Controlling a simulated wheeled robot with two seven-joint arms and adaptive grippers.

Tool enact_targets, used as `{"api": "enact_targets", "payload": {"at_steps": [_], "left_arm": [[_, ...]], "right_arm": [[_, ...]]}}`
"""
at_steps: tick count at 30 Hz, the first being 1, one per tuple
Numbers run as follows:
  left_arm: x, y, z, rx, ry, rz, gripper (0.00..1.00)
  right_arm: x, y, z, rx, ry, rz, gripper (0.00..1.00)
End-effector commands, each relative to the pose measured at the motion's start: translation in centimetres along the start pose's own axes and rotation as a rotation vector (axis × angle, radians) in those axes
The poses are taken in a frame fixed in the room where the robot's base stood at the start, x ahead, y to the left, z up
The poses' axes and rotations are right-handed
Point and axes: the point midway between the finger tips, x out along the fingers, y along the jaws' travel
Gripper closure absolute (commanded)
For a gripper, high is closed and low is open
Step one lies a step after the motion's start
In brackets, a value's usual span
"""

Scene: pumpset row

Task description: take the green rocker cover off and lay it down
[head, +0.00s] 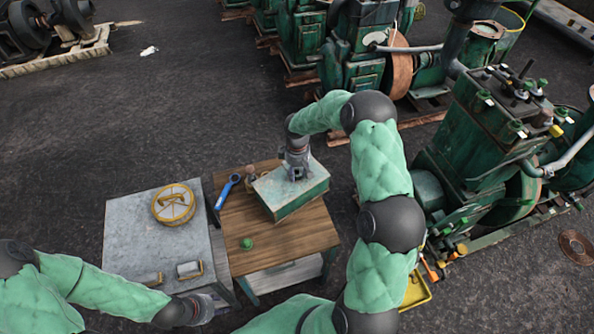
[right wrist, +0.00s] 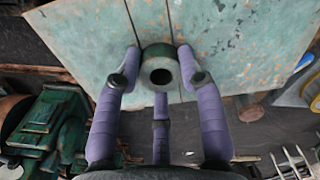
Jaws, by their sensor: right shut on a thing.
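The green rocker cover (head: 303,198), a worn box with a pale top, is over the back right of the wooden table (head: 290,242). I cannot tell whether its underside touches the boards. My right gripper (head: 298,174) is on its top. In the right wrist view, the fingers of the gripper (right wrist: 160,80) are closed around a round green neck with a dark hole on the cover (right wrist: 235,40). The green engine (head: 460,130) at right has its top open, with bolts and stems showing. My left gripper (head: 200,308) is low at the left, its fingers too unclear to judge.
A blue wrench (head: 227,190), a small knobbed item (head: 251,178) and a green cap (head: 246,243) lie on the wooden table. The grey table (head: 135,235) beside it holds a yellow round part (head: 174,204) and metal pieces (head: 189,269). The wooden table's front is mostly clear.

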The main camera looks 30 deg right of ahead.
Motion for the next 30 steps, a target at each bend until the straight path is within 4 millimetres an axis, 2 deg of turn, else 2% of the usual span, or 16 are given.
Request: {"api": "enact_targets", "payload": {"at_steps": [8, 9, 11, 12, 23, 26, 30], "left_arm": [[0.5, -0.2, 0.0, 0.000, 0.000, 0.000, 0.60], [0.4, -0.1, 0.0, 0.000, 0.000, 0.000, 0.60], [0.4, -0.1, 0.0, 0.000, 0.000, 0.000, 0.60], [0.4, -0.1, 0.0, 0.000, 0.000, 0.000, 0.60], [0.4, -0.1, 0.0, 0.000, 0.000, 0.000, 0.60], [0.4, -0.1, 0.0, 0.000, 0.000, 0.000, 0.60], [0.4, -0.1, 0.0, 0.000, 0.000, 0.000, 0.60]], "right_arm": [[0.6, 0.1, -0.1, 0.001, 0.002, 0.002, 1.00], [0.5, 0.1, -0.1, 0.001, 0.002, 0.002, 0.52], [0.5, 0.1, -0.1, 0.001, 0.002, 0.002, 0.35], [0.5, 0.1, -0.1, 0.001, 0.002, 0.002, 0.33], [0.5, 0.0, 0.0, 0.000, -0.001, -0.001, 0.33], [-0.4, 0.0, 0.0, -0.001, 0.000, 0.001, 0.33], [-2.7, 0.0, -0.1, 0.000, 0.002, 0.002, 0.33]]}}
